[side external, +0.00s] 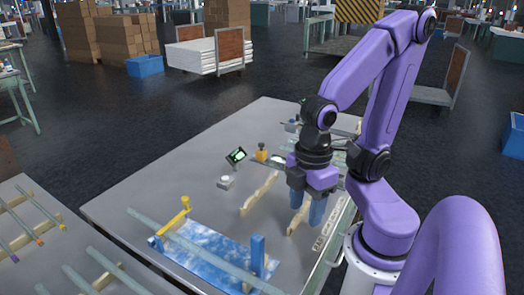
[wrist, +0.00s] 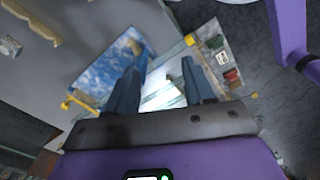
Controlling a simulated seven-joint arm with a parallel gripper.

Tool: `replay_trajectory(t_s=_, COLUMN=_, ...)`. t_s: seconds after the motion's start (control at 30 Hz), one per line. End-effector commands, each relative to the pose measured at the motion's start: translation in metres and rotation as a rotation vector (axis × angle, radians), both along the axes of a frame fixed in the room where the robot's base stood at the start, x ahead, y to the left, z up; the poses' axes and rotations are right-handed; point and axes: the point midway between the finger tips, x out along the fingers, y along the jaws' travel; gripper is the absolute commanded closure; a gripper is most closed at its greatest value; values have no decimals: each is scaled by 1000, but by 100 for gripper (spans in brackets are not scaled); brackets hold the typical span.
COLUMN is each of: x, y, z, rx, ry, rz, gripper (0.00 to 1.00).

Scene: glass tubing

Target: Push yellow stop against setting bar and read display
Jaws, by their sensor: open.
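A small yellow stop (side external: 261,152) stands on the grey bench beside a small dark display (side external: 236,156) with a green glow; its reading is too small to make out. A second yellow piece, a bracket (side external: 176,216), stands at the left end of a blue-and-white patterned plate (side external: 215,250); a yellow piece also shows in the wrist view (wrist: 80,103). I cannot tell which part is the setting bar. My gripper (side external: 306,207) points down over the right part of the bench, its blue fingers apart and empty. In the wrist view, my gripper (wrist: 162,68) has the patterned plate (wrist: 105,62) beyond it.
Pale notched wooden supports (side external: 260,193) stand near my gripper. A blue post (side external: 257,256) stands at the plate's right end, with a glass tube (side external: 205,252) lying along the plate. A box with red and green buttons (wrist: 227,62) sits at the bench edge. The bench's left side is clear.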

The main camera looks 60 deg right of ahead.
Motion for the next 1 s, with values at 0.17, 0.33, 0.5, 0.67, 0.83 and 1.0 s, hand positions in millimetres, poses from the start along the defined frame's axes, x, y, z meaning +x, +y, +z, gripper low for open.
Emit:
replay_trajectory(t_s=0.17, x=0, y=0, z=0, rx=0, ry=0, rz=0, gripper=48)
replay_trajectory(t_s=0.33, x=0, y=0, z=0, rx=0, ry=0, rz=0, gripper=48)
replay_trajectory(t_s=0.5, x=0, y=0, z=0, rx=0, ry=0, rz=-1, gripper=46)
replay_trajectory(t_s=0.67, x=14, y=4, z=2, rx=7, ry=-8, rz=-60, gripper=46)
replay_trajectory(t_s=0.83, x=64, y=8, z=7, rx=29, ry=-36, rz=-263, gripper=46)
replay_trajectory(t_s=1.0, x=129, y=-3, z=11, rx=53, ry=-80, rz=-506, gripper=46)
